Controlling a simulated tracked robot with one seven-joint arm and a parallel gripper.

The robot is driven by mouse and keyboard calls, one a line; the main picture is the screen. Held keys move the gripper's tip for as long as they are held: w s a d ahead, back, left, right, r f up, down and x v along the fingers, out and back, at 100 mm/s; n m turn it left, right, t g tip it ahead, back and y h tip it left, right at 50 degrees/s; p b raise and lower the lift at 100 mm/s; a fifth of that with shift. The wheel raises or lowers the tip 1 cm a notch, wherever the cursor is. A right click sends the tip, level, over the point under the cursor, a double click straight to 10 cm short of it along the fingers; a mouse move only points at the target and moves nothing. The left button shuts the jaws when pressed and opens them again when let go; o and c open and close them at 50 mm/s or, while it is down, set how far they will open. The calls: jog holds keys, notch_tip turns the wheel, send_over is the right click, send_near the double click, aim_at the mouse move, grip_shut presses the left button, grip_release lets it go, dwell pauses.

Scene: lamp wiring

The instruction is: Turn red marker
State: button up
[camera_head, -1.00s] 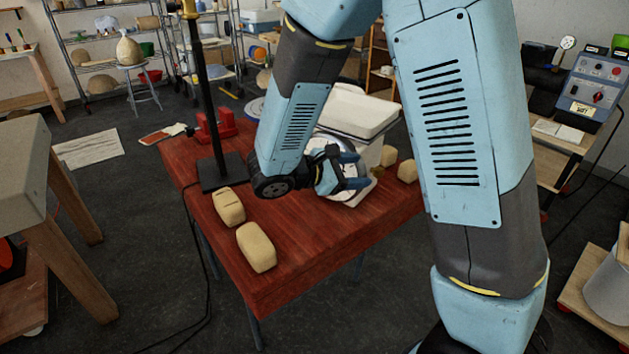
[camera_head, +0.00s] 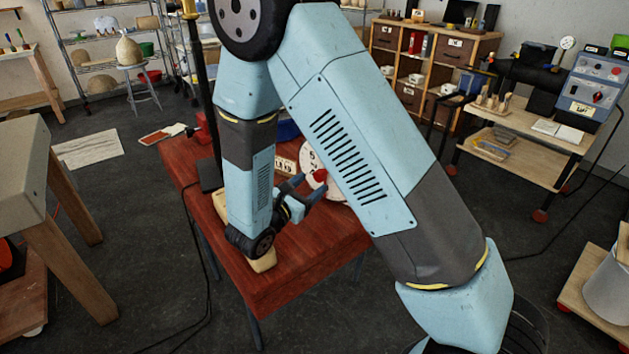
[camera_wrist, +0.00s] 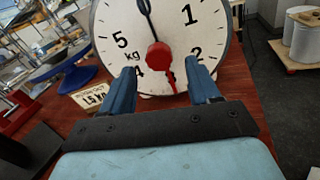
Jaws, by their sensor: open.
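The red marker (camera_wrist: 159,57) is a round red knob with a thin red pointer, at the middle of a white dial (camera_wrist: 108,28) with black numbers. Its pointer slants down and slightly right, its tip low on the dial between the 4 and the 2. The marker also shows in the head view (camera_head: 320,175), just beyond the fingertips. My gripper (camera_wrist: 162,82) is open and empty, facing the dial, with one blue finger on each side below the knob. The fingers look apart from the knob. My gripper also shows in the head view (camera_head: 308,186).
The scale stands on a red table (camera_head: 285,275). A small lettered sign (camera_wrist: 98,97) stands left of the dial. A tan block (camera_head: 263,262) lies partly behind my arm. A black stand (camera_head: 212,172) is at the table's left.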

aim_at(318, 179)
jog(key=shift+x, duration=1.75)
jog(key=shift+c, duration=0.2)
grip_shut()
jog(key=shift+a, duration=0.15)
